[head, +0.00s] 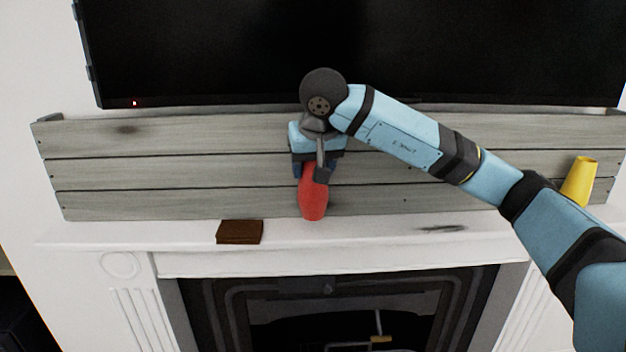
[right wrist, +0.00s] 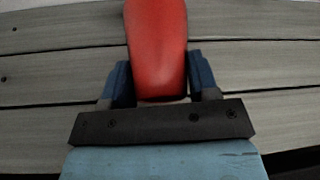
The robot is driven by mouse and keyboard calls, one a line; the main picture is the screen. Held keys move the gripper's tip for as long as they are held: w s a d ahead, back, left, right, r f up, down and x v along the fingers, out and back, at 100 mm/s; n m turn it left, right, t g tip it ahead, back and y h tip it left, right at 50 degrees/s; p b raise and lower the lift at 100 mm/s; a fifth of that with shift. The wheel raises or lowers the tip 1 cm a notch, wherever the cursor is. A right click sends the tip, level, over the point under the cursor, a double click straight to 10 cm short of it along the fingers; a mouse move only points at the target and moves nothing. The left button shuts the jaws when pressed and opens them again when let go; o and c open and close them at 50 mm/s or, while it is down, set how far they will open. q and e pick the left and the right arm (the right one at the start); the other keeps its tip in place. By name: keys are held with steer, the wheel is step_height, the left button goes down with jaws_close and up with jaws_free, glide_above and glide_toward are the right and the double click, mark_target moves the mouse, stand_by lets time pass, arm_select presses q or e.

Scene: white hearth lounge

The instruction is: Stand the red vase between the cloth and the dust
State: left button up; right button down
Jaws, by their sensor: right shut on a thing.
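The red vase (head: 313,197) is upright in my right gripper (head: 312,172), at the mantel, between a folded brown cloth (head: 240,232) on its left and a dark dust smudge (head: 441,228) on its right. It is nearer the cloth. The right gripper is shut on the vase's upper part. The right wrist view shows the vase (right wrist: 158,50) between the two blue fingers (right wrist: 160,85). I cannot tell whether the vase's base touches the mantel. My left gripper is not in view.
The white mantel shelf (head: 365,236) has bare room between vase and dust. A yellow cup (head: 579,181) stands at the right end, behind my right arm. Grey wood boards (head: 180,185) back the shelf, with a black television (head: 220,50) above and a fireplace (head: 340,310) below.

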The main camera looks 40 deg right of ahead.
steer(key=f, duration=0.3)
steer(key=shift+w+d+f, duration=0.15)
steer(key=shift+w+f, duration=0.05)
steer(key=shift+f, duration=0.05)
steer(key=shift+f, duration=0.1)
steer(key=shift+c, duration=1.9)
jaws_free()
steer(key=v, duration=1.2)
